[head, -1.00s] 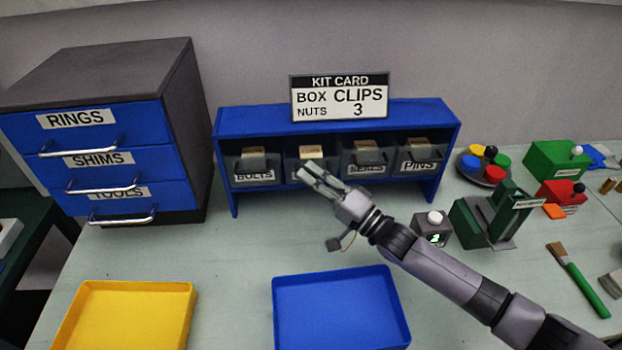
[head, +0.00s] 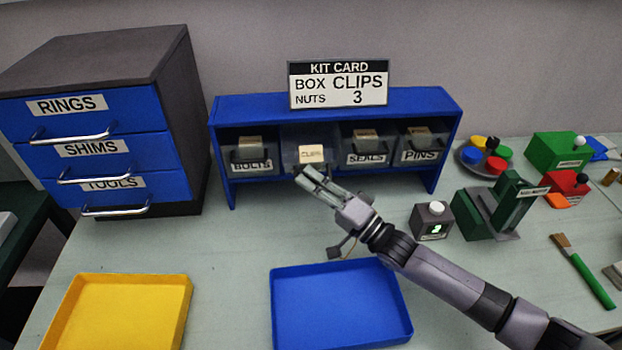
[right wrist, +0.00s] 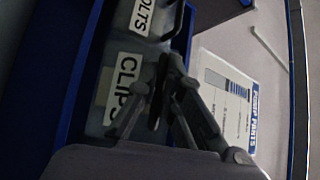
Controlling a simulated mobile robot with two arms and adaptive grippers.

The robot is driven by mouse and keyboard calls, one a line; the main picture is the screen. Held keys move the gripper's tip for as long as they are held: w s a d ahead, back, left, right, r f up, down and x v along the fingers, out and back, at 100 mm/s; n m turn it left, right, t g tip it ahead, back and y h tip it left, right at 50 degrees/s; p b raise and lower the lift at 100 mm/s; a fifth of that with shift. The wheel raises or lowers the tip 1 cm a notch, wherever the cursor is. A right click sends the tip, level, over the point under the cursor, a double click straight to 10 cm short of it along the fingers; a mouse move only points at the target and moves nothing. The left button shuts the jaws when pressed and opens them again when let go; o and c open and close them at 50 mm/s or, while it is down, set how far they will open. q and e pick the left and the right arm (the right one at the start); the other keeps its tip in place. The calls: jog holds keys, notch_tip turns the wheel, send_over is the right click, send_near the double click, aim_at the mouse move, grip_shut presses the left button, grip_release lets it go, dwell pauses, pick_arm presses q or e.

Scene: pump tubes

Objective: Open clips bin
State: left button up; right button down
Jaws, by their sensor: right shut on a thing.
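The clips bin (head: 290,156) is a translucent grey bin, second from left in the blue rack (head: 232,105). Its pale tag reads CLIPS, and its front looks tipped or drawn out a little compared with its neighbours. My right gripper (head: 303,175) is at the lower front of this bin, shut on it. The right wrist view shows the fingers (right wrist: 163,105) closed beside the CLIPS label (right wrist: 125,88); the exact grip point is dark and partly hidden. My left gripper is out of view.
The bolts bin (head: 252,157), seals bin (head: 367,148) and pins bin (head: 421,146) stand alongside. A blue tray (head: 340,310) and a yellow tray (head: 125,315) lie in front. A grey counter box (head: 432,222) and green fixture (head: 490,222) stand right of my arm.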

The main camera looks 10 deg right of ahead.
jog(key=shift+f, duration=0.2)
dwell(0.4)
jog(key=c, duration=1.7)
grip_release()
jog(key=shift+r, duration=0.1)
jog(key=shift+s+d, duration=0.1)
jog(key=v, duration=0.7)
jog(key=shift+d, duration=0.1)
